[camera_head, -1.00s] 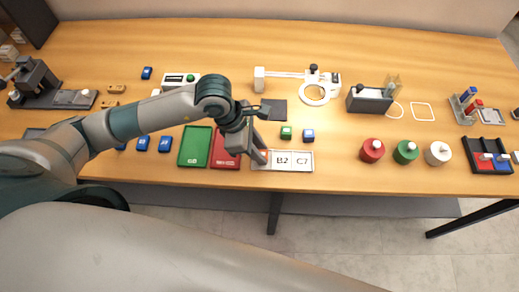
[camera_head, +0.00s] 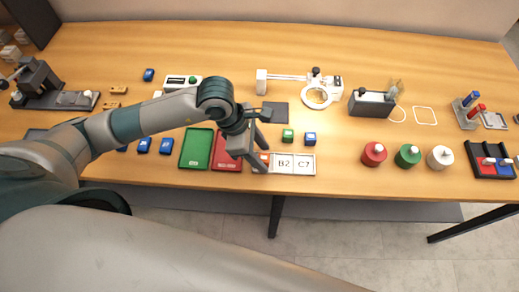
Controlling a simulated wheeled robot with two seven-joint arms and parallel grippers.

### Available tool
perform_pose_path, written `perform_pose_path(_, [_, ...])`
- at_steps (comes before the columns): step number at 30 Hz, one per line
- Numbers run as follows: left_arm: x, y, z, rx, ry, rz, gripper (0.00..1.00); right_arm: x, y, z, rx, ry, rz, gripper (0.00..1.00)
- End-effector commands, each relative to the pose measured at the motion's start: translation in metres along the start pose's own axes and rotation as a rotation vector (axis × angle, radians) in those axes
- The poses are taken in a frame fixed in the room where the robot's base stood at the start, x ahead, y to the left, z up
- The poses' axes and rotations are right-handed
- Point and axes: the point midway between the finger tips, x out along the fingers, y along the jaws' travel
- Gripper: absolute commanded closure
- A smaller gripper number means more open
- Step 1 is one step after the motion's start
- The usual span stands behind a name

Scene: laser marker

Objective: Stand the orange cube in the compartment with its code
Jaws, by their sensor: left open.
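The white code tray (camera_head: 293,171) lies near the table's front edge. Its middle and right compartments read B2 and C7. The left compartment is mostly hidden by my left gripper (camera_head: 250,162). A small orange patch, the orange cube (camera_head: 264,157), shows beside the gripper finger at that left compartment. Its code and exact seating cannot be made out. My left gripper is open, its fingers spread at the tray's left end and over the red tray's edge. A green cube (camera_head: 287,136) and a blue cube (camera_head: 310,139) stand behind the tray. My right gripper is not in view.
A green tray (camera_head: 195,148) and a red tray (camera_head: 226,163) lie to the left. A dark square pad (camera_head: 276,112) lies behind the cubes. Red (camera_head: 373,154), green (camera_head: 407,155) and white (camera_head: 440,157) knobbed pieces stand at the right. Table between the tray and the red piece is clear.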

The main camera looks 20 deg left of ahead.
Motion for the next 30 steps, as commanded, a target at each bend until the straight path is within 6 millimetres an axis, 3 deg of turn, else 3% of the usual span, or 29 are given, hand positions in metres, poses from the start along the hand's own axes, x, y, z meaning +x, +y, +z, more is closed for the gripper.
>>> perform_pose_path(11, [-0.023, 0.001, -0.001, 0.002, -0.001, 0.003, 0.54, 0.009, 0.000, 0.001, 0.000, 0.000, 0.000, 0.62])
perform_pose_path(30, [-0.144, 0.001, -0.001, 0.002, -0.001, 0.005, 0.54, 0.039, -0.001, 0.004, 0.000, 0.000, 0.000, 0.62])
